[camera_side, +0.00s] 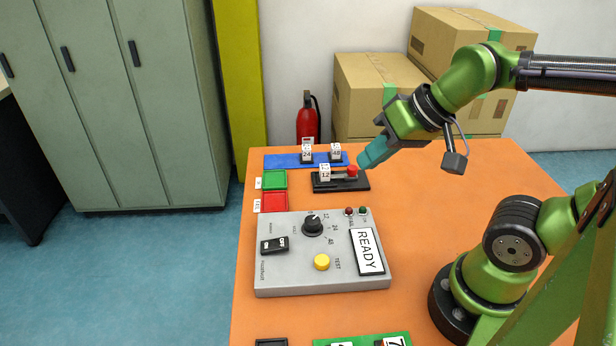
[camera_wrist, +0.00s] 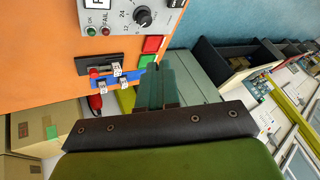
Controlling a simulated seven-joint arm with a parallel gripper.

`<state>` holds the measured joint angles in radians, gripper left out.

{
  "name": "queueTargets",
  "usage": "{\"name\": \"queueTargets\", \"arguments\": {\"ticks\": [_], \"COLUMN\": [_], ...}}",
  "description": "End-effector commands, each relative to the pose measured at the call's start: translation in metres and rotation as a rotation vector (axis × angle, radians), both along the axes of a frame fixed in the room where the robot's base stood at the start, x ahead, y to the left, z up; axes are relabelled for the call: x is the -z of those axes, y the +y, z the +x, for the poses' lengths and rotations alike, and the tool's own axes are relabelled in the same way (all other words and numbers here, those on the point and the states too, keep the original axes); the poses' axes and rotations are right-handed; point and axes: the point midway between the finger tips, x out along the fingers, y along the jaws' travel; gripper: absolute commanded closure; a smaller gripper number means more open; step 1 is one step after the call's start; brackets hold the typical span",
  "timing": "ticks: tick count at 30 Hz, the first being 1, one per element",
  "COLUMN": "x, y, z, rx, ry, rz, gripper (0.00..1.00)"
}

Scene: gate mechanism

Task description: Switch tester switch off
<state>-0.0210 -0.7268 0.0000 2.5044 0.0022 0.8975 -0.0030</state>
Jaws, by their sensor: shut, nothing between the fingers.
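The grey tester (camera_side: 290,281) sits on the orange table, with a display reading READY (camera_side: 367,251), a black knob (camera_side: 312,227) and a yellow button (camera_side: 321,262). Its black rocker switch (camera_side: 274,245) is at the left side with a small white label; its position is too small to tell surely. In the wrist view only part of the tester (camera_wrist: 168,12) shows at the top, and the switch is out of frame. My gripper (camera_side: 370,161) has teal fingers, shut and empty, above and behind the tester near the black fixture. The fingers also show in the wrist view (camera_wrist: 156,88).
Behind the tester are a black fixture (camera_side: 322,188) with a red knob and a block marked 12, and a blue strip (camera_side: 282,161) with two numbered blocks. Green (camera_side: 274,180) and red (camera_side: 274,202) pads lie at left. A green board (camera_side: 360,341) is at the front.

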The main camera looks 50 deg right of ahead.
Motion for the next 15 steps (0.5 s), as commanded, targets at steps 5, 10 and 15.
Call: {"name": "queueTargets", "arguments": {"ticks": [5, 10, 15], "x": [0.005, 0.016, 0.028], "y": [-0.002, 0.017, 0.052], "z": [0.005, 0.037, 0.077], "rx": [0.012, -0.106, -0.360], "ry": [0.032, 0.155, 0.289], "rz": [-0.012, -0.117, -0.262], "gripper": [0.69, 0.43, 0.40]}}
